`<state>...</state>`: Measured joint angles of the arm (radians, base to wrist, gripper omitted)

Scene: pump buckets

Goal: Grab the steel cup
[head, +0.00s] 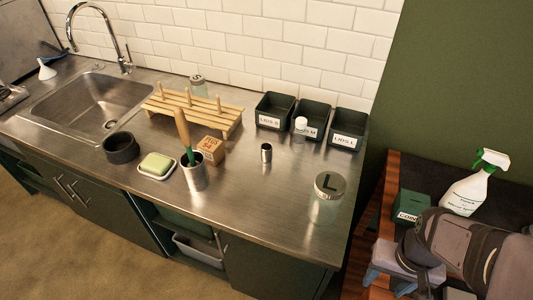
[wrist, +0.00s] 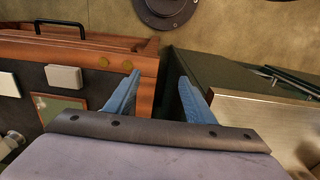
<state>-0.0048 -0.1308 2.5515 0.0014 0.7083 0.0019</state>
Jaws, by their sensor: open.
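A steel cup (head: 195,178) stands upright near the front of the counter, with a green-and-wood handled brush (head: 182,132) standing in it. A smaller steel cylinder (head: 266,153) stands farther right; I cannot tell whether it is also a cup. My gripper shows at the lower right of the head view, beyond the counter's right end and well apart from both. In the wrist view my gripper (wrist: 158,98) has its two blue fingers spread, with nothing between them. Neither steel vessel shows in the wrist view.
A soap dish (head: 157,171), dark bowl (head: 121,148), cardboard box (head: 211,150) and wooden rack (head: 200,113) surround the brush cup. A lidded jar (head: 327,205) stands front right. Black bins (head: 312,120) line the wall. A spray bottle (head: 467,190) and green box (head: 412,205) stand right.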

